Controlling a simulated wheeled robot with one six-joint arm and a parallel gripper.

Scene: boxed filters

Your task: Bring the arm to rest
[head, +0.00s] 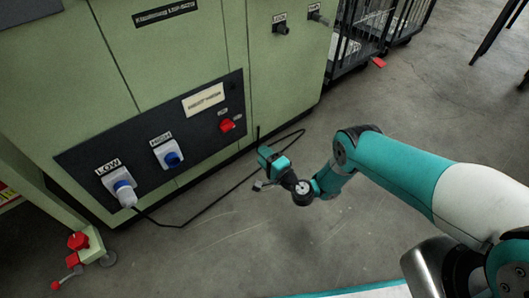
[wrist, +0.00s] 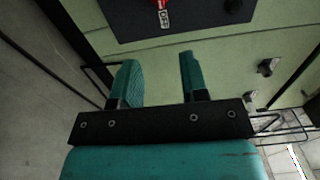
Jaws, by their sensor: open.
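My arm (head: 395,170) reaches in from the right of the head view, teal and white, held out over the open floor. My gripper (head: 262,169) is at its end, in front of the green machine (head: 285,80) and apart from it. In the wrist view the two teal fingers of my gripper (wrist: 159,62) stand apart with nothing between them. Beyond them are the green machine front and part of its dark panel (wrist: 190,20).
A white-blue plug (head: 124,191) sits in the LOW socket, its black cable (head: 205,208) running along the floor behind my gripper. A red switch (head: 227,125) is on the panel. Dark cage carts (head: 365,45) stand behind.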

